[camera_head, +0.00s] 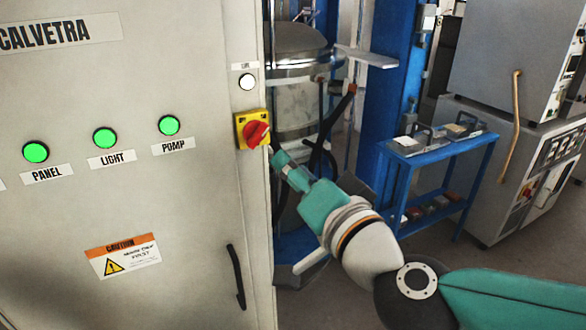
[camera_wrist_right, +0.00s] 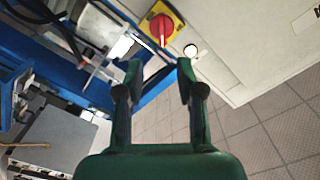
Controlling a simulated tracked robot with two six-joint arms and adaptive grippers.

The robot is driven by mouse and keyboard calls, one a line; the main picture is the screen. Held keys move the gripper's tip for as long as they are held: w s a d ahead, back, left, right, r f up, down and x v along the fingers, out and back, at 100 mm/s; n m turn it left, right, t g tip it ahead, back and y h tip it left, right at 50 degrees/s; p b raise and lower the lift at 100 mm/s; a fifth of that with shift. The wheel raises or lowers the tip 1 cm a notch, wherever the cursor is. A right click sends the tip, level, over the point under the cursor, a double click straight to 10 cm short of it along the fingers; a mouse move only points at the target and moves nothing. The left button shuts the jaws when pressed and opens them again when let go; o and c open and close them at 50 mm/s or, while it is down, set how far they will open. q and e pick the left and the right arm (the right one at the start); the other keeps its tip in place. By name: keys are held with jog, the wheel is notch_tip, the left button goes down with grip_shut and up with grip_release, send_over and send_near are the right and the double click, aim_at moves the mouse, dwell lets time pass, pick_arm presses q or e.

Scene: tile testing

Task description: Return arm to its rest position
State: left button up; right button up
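My right arm comes in from the right in the head view, with its teal gripper (camera_head: 281,162) pointing up and left at the edge of the cabinet. The gripper tips are close beside and below the red rotary switch (camera_head: 257,133) on its yellow plate. In the wrist view the two fingers of my right gripper (camera_wrist_right: 158,80) are apart with nothing between them. The red switch (camera_wrist_right: 161,29) shows beyond the fingertips there, apart from them. I cannot tell the exact gap. My left gripper is in neither view.
The beige control cabinet (camera_head: 190,220) fills the left, with three lit green buttons (camera_head: 105,138) and a black handle (camera_head: 236,277). A steel vessel (camera_head: 297,100) and blue column (camera_head: 383,75) stand behind the gripper. A blue side table (camera_head: 440,150) stands right. Floor shows below it.

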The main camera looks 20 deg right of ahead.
jog(key=shift+d, duration=0.1)
jog(key=w+d+f+n+g+h, duration=0.1)
jog(key=w+f+g, duration=0.15)
jog(key=f, duration=0.95)
jog(key=w+d+f+n+g, duration=0.1)
jog(key=w+f+g, duration=0.15)
jog(key=f, duration=0.95)
jog(key=w+d+f+n+g+h, duration=0.15)
jog(key=f+g, duration=0.25)
jog(key=f, duration=0.8)
jog(key=s+a+f+n+g+y, duration=0.15)
jog(key=s+f, duration=0.25)
jog(key=f, duration=0.4)
jog(key=s+a+f+g+y, duration=0.15)
jog(key=s+f, duration=0.25)
jog(key=f, duration=0.4)
jog(key=s+a+f+n+g+y, duration=0.2)
jog(key=s+a+f+g, duration=0.3)
jog(key=s+f, duration=0.45)
notch_tip(320, 180, up, 20)
jog(key=s+a+p, duration=0.1)
jog(key=s+p, duration=0.1)
jog(key=p, duration=1.6)
jog(key=shift+s+a+y, duration=0.35)
jog(key=shift+s+y, duration=0.05)
jog(key=shift+y, duration=0.05)
